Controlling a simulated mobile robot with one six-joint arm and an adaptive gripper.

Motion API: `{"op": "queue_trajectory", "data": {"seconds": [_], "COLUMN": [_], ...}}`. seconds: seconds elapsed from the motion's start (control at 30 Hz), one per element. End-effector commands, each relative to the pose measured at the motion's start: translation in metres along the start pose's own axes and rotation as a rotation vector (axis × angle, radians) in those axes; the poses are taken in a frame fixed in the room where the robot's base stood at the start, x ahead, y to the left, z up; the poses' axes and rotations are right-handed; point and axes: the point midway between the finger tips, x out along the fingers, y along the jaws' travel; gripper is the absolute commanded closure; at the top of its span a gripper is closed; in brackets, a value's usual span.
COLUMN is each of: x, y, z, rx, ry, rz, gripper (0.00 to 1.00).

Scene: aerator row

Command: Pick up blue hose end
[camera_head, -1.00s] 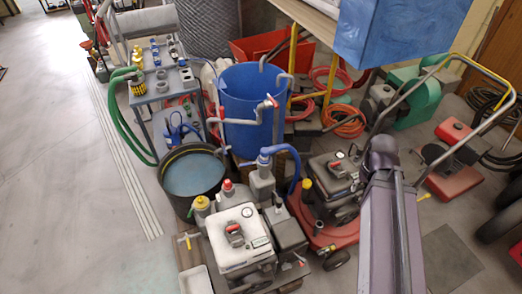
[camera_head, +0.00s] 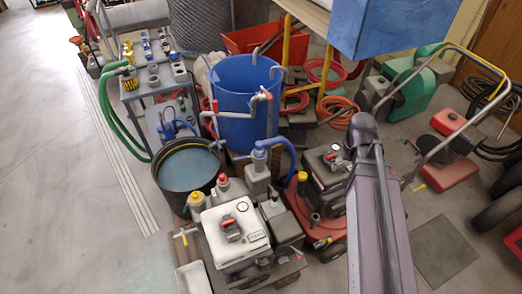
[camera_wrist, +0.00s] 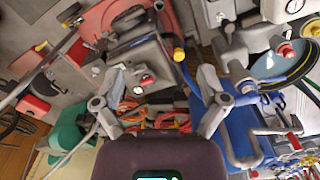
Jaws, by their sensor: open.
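The blue hose (camera_head: 288,150) arches from the top of a grey pump bottle and bends down toward the red-based engine machine in the head view. Its free end is low on the right side of the arch and hard to make out. In the wrist view a blue hose (camera_wrist: 189,76) runs beside a yellow cap, above and between the fingers, nearer the right one. My gripper (camera_wrist: 162,76) is open, with its two fingers wide apart and nothing held. In the head view only my arm shows, and my gripper is hidden.
The red-based engine machine (camera_head: 322,248) and a white-topped generator (camera_head: 236,232) crowd the hose. A blue barrel (camera_head: 236,110) and a black tub (camera_head: 187,176) stand behind and left. A metal push handle (camera_head: 478,60) rises at right. Open floor (camera_head: 60,180) lies left.

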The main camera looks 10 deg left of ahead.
Motion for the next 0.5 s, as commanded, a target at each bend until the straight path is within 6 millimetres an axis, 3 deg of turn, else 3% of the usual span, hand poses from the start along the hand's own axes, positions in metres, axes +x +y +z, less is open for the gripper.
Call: {"op": "queue_trajectory", "data": {"seconds": [0.03, 0.27, 0.5], "x": [0.005, 0.018, 0.032], "y": [-0.008, -0.055, -0.119], "z": [-0.021, -0.090, -0.158], "rx": [-0.072, -0.460, -0.881], "ry": [0.000, 0.000, 0.000], "rz": [0.000, 0.000, 0.000], "gripper": [0.07, 0.07, 0.07]}}
